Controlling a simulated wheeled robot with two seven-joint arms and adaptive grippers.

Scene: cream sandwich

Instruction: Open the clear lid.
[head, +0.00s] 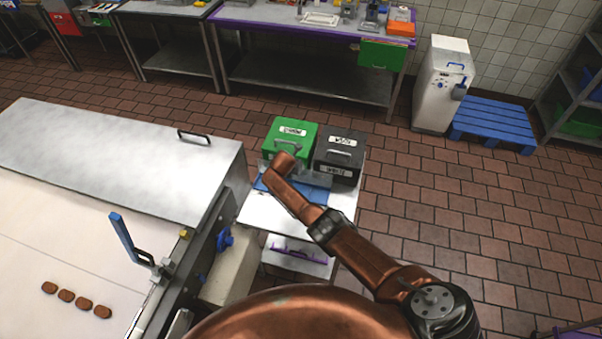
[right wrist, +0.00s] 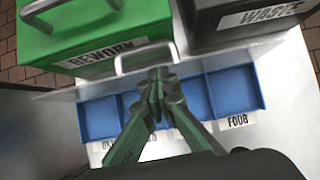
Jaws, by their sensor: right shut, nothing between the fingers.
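A blue compartment tray (right wrist: 232,92) lies below my right gripper, and part of it shows in the head view (head: 311,191). The clear lid (right wrist: 62,95) is a thin see-through strip along the tray's bin side, seen nearly edge-on. It looks raised, but its exact angle is hard to tell. A metal handle (right wrist: 145,46) arches beside my fingertips and seems to belong to the lid. My right gripper (right wrist: 159,76) is shut and empty, over the tray beside the handle. In the head view my arm hides its fingers. My left gripper is not in view.
A green REWORK bin (head: 296,132) and a black WASTE bin (head: 339,163) stand right behind the tray on a small steel table (head: 263,213). A large steel machine with a pale belt (head: 50,250) is on the left. Open tiled floor (head: 450,215) lies to the right.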

